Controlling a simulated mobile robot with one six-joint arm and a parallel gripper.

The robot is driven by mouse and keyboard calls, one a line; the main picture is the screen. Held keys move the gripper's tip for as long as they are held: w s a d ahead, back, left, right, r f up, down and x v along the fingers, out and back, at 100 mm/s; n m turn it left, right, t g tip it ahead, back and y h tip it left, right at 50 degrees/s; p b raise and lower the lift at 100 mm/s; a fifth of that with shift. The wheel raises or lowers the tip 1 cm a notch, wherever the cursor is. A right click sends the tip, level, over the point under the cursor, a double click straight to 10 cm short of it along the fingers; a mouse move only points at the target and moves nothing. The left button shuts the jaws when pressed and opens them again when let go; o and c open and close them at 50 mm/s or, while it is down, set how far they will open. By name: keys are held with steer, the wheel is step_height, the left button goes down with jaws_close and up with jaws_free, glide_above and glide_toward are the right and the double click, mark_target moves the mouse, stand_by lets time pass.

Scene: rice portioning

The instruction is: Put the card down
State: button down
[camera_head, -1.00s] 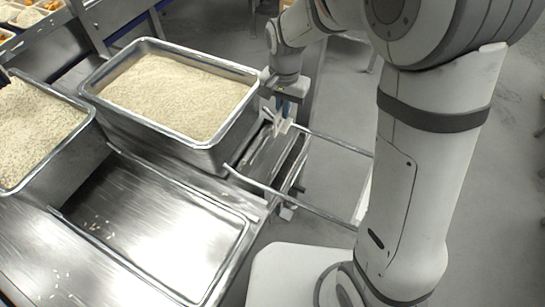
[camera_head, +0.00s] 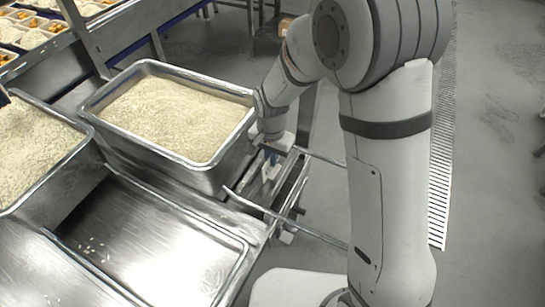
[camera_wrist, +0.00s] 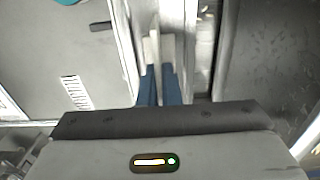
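My gripper (camera_wrist: 161,50) points down beside the rice-filled steel pan, over a narrow metal rail frame. In the head view the gripper (camera_head: 268,168) is partly hidden by my wrist and the frame. A thin card between the fingertips would be edge-on and hard to tell from the pale ends.
The rice pan (camera_head: 202,164) stands left of my gripper. Another rice container (camera_head: 55,180) is at the far left. The rail frame (camera_head: 295,190) has bars to the right. Grey floor with a slotted drain (camera_head: 440,170) lies beyond.

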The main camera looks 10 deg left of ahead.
steer(key=shift+f, duration=0.15)
steer(key=c, duration=1.6)
jaws_free()
step_height(320, 180, up, 12)
steer(key=r, duration=0.1)
steer(key=s+d+r+n+t, duration=0.1)
steer(key=s+d+r, duration=0.1)
steer(key=s+d, duration=0.3)
steer(key=s+d+r+n, duration=0.1)
steer(key=s+d, duration=0.4)
steer(key=d, duration=0.5)
steer(key=s+d+r+n+t, duration=0.1)
steer(key=s+d+r, duration=0.1)
steer(key=s+d, duration=0.2)
steer(key=shift+s+d+r+n+t, duration=0.1)
steer(key=shift+s+d+n, duration=0.05)
steer(key=shift+d, duration=0.4)
steer(key=shift+s+d+r+n+t, duration=0.1)
steer(key=shift+d+r, duration=0.05)
steer(key=shift+d, duration=0.4)
steer(key=shift+s+d+r+n+t, duration=0.1)
steer(key=shift+s+d+n, duration=0.05)
steer(key=shift+d, duration=0.4)
